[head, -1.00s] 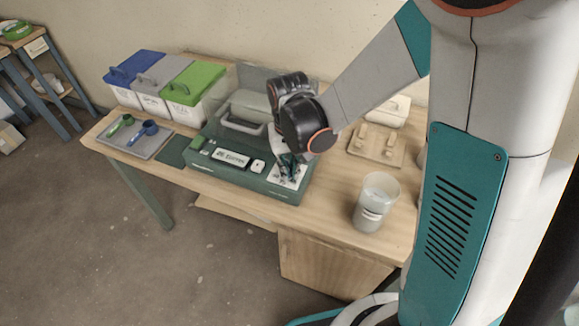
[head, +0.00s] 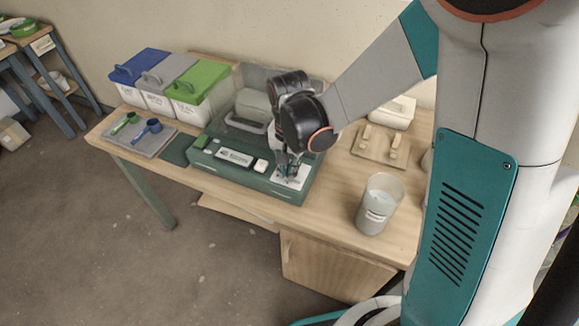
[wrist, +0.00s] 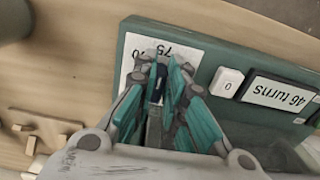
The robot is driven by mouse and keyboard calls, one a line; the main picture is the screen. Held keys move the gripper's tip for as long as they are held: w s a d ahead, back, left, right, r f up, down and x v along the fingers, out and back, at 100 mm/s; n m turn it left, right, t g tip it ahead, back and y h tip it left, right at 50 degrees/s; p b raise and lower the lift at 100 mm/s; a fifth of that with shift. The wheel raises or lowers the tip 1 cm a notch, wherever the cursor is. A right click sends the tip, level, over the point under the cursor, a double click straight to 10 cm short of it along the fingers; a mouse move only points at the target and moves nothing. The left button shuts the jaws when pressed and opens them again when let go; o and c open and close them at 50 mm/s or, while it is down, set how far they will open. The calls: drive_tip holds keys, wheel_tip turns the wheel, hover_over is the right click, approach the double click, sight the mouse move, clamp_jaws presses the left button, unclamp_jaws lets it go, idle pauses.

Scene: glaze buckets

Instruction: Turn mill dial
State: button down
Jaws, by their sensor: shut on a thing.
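The green mill (head: 228,173) stands on the wooden table, with a dial at the right end of its front panel. The white dial plate (wrist: 135,50) shows in the wrist view, with the numbers 70 and 75 partly visible. My gripper (head: 288,172) points down over this plate in the head view. In the wrist view its teal fingers (wrist: 163,72) are shut on the dark dial knob (wrist: 156,88), which they largely hide. A white button (wrist: 228,83) marked 0 lies between display and dial.
Lidded blue, grey and green buckets (head: 190,112) stand at the back left. A tray (head: 150,143) with two scoops lies in front of them. A clear container (head: 378,205) stands at the table's right front, and a wooden board (head: 378,155) lies behind it.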

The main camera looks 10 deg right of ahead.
idle(0.4)
drive_tip(key=c, duration=1.6)
unclamp_jaws()
drive_tip(key=shift+c, duration=0.2)
wheel_tip(320, 180, up, 12)
drive_tip(key=shift+s, duration=0.1)
drive_tip(key=s+d+r+n+t, duration=0.3)
drive_tip(key=s+d, duration=0.2)
drive_tip(key=s, duration=0.1)
drive_tip(key=s+d+r+n+t, duration=0.3)
drive_tip(key=s+d+t, duration=0.1)
drive_tip(key=s+d, duration=0.1)
drive_tip(key=shift+s+d+r+n, duration=0.3)
drive_tip(key=shift+s+d, duration=0.1)
drive_tip(key=shift+s, duration=0.4)
